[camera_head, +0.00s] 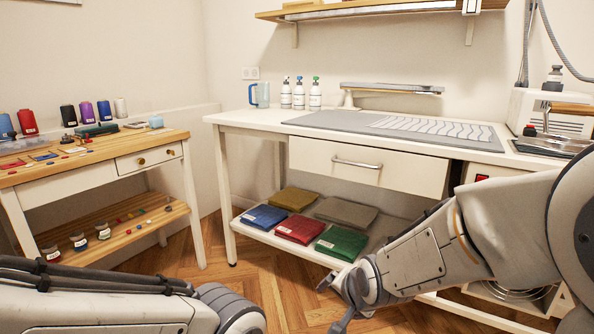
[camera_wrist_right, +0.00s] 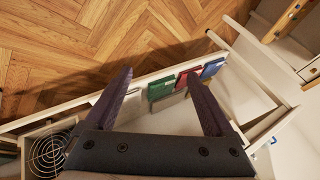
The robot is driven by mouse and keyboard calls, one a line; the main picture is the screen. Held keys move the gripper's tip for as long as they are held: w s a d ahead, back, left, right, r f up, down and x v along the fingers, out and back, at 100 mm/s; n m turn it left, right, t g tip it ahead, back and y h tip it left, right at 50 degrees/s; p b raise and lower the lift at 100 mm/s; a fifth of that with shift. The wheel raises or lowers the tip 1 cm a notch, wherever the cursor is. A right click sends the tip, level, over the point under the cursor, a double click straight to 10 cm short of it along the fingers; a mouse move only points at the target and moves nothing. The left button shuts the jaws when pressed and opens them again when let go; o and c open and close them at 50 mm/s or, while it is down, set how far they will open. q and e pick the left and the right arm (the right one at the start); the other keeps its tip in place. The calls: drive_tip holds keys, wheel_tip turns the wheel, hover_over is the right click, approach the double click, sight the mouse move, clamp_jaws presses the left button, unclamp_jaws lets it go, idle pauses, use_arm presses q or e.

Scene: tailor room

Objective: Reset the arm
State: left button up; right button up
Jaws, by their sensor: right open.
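My right arm comes in from the right in the head view. Its gripper (camera_head: 332,306) points down and left, in front of the white worktable's lower shelf. In the right wrist view the two fingers (camera_wrist_right: 159,76) are spread wide with nothing held between them. Behind the fingers I see the white shelf edge and the green, red and blue folded cloths. My left arm crosses the bottom left of the head view; its gripper is out of the picture.
Folded cloths, including a green one (camera_head: 341,242) and a red one (camera_head: 299,229), lie on the lower shelf (camera_head: 240,226). The white worktable (camera_head: 262,117) carries a grey mat (camera_head: 330,120). A wooden side table (camera_head: 95,160) with spools stands left. Wooden floor (camera_head: 190,262) lies between the tables.

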drive_tip(key=s+a+n+g, duration=0.2)
drive_tip(key=s+n+g, duration=0.2)
drive_tip(key=s+n, duration=0.55)
drive_tip(key=s+a+n+g, duration=0.25)
drive_tip(key=s+n, duration=0.25)
drive_tip(key=s, duration=0.9)
wheel_tip(320, 180, up, 39)
drive_tip(key=s+d+h+p, duration=0.1)
drive_tip(key=p, duration=3.7)
drive_tip(key=shift+g+p, duration=0.3)
drive_tip(key=shift+g, duration=0.15)
